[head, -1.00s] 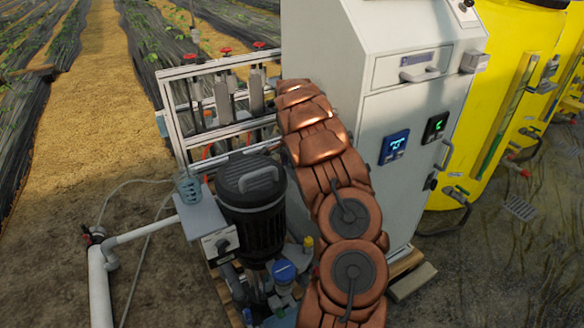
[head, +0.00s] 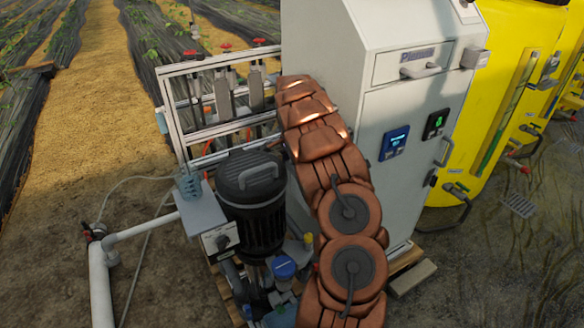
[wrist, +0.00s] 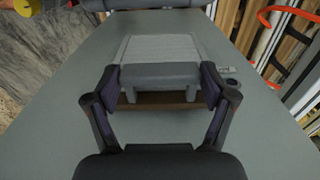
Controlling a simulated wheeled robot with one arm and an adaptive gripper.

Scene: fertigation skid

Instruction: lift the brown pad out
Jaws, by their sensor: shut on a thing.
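In the wrist view, the two dark fingers of my gripper (wrist: 160,90) close on the sides of a grey block (wrist: 160,72), which has two short legs on its near side. A brown strip (wrist: 158,103), likely the brown pad, shows below the block and between the legs. I cannot tell whether the strip is joined to the block. Both are seen against a wide grey surface (wrist: 65,115). In the head view, my gripper, the block and the strip are hidden behind my copper-coloured arm.
A white cabinet (head: 385,95) stands right of my arm, with a yellow tank (head: 515,60) beyond it. A black motor (head: 250,195) and a metal frame with red valves (head: 183,130) are close on the left. Orange tubing (wrist: 270,50) curves at the wrist view's right.

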